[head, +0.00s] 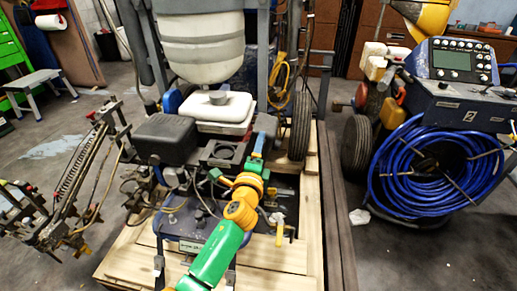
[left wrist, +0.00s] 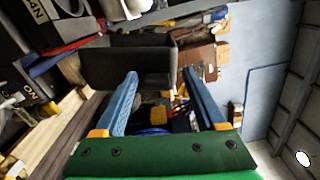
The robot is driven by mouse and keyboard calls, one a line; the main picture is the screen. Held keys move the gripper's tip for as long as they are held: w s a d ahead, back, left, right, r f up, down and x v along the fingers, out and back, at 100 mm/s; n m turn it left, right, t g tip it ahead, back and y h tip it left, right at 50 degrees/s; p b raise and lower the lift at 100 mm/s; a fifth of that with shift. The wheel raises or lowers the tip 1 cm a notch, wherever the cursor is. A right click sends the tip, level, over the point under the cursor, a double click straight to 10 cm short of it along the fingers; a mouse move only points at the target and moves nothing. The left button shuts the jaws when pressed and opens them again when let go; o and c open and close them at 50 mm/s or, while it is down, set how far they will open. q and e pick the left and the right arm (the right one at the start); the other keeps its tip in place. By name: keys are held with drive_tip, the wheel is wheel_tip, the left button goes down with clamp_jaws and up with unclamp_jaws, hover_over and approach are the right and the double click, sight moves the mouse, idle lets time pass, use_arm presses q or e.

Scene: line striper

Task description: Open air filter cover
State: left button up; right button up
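The line striper's engine sits mid-picture in the head view. The black box-shaped cover (head: 165,137), which looks like the air filter cover, is on the engine's left and appears closed. My left gripper (head: 257,145) is to the right of the cover, beside the engine, apart from it. In the left wrist view its two blue fingers (left wrist: 158,74) are spread with nothing held between them. A dark grey box (left wrist: 128,62) shows beyond the fingers there; I cannot tell if it is the cover. My right gripper is in neither view.
The white fuel tank (head: 218,109) with a grey cap is right of the cover, below a large pale hopper (head: 200,45). Black wheels (head: 301,127) stand close to my left gripper. A blue hose reel (head: 433,170) is at right. Wooden pallet boards (head: 268,255) lie beneath the machine.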

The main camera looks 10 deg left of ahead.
use_arm(q)
drive_tip(key=shift+s, duration=0.1)
drive_tip(key=s+p, duration=0.2)
drive_tip(key=s, duration=0.5)
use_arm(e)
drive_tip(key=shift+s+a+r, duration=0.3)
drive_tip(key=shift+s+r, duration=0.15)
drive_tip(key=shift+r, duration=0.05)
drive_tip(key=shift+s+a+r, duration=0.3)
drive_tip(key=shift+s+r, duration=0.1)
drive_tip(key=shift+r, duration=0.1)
use_arm(q)
drive_tip(key=shift+a, duration=0.1)
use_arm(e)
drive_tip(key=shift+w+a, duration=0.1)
